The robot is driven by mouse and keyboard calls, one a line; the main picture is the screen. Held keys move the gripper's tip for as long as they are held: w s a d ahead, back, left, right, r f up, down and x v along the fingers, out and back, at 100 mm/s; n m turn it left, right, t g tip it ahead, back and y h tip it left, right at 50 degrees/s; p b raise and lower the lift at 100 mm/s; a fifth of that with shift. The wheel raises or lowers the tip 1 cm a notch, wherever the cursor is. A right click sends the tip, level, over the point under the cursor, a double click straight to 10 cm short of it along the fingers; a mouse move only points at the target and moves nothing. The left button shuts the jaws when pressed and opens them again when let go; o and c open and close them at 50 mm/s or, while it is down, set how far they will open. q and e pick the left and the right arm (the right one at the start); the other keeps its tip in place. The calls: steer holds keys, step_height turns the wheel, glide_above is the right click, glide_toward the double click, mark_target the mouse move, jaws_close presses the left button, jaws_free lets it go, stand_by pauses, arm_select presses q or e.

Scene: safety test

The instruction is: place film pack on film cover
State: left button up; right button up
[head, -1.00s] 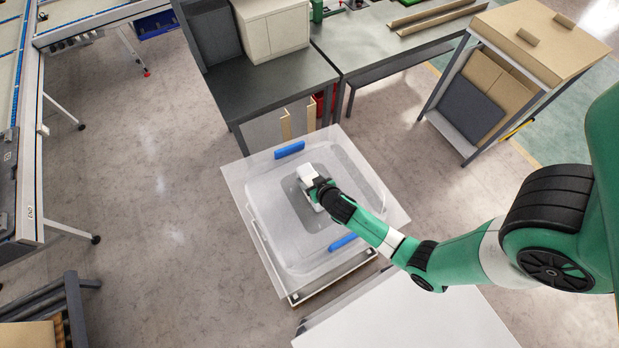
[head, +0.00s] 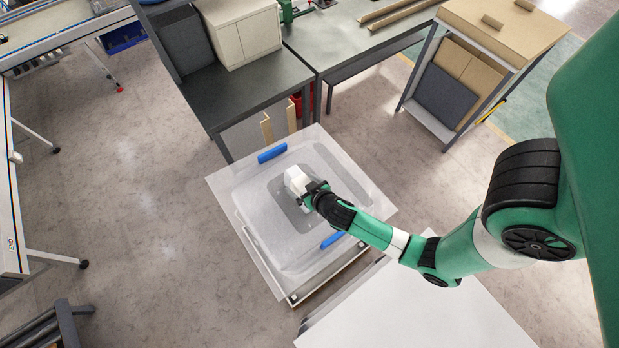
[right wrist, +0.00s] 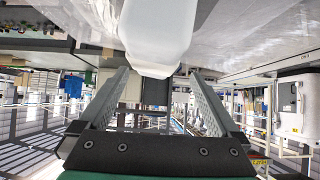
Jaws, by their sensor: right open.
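The film pack (head: 296,180) is a small white block near the middle of the film cover (head: 232,180), a large translucent sheet with two blue strips on it. My right gripper (head: 306,193) is at the pack's lower right side, with its fingers open. In the right wrist view the open fingers (right wrist: 157,76) point forward, and a smooth white body (right wrist: 157,30), apparently the pack, hangs into the top of the picture. It is not clamped. Whether a finger touches it I cannot tell. My left gripper is not in view.
A white table top (head: 410,305) lies under my right arm. A dark bench (head: 258,85) with a white cabinet (head: 240,30) stands behind the cover. A shelf with cardboard (head: 470,75) is at the right. Free floor (head: 120,190) lies to the left.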

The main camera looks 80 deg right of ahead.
steer(key=v, duration=0.7)
steer(key=w+a+r+n+t+y, duration=0.1)
steer(key=w+a+r+t, duration=0.15)
steer(key=w+r, duration=0.65)
steer(key=w+a+r+t, duration=0.1)
steer(key=w+r+t, duration=0.35)
steer(key=r, duration=0.75)
steer(key=w+a+r+n+t+y, duration=0.1)
steer(key=w+a+r+t, duration=0.1)
steer(key=w+r, duration=0.75)
steer(key=s+a+r+n+t+y+p, duration=0.2)
steer(key=s+a+r+t, duration=0.1)
steer(key=r, duration=1.2)
steer(key=s+a+r+n+t+y+p, duration=0.2)
steer(key=s+a+r+t+p, duration=0.1)
steer(key=r, duration=1.2)
steer(key=s+a+r+n+t+y+p, duration=0.2)
steer(key=s+a+r+t, duration=0.2)
steer(key=r, duration=1.1)
steer(key=shift+a+r+n+y+p, duration=0.2)
steer(key=shift+r+n+y+p, duration=0.1)
steer(key=shift+n+y, duration=0.1)
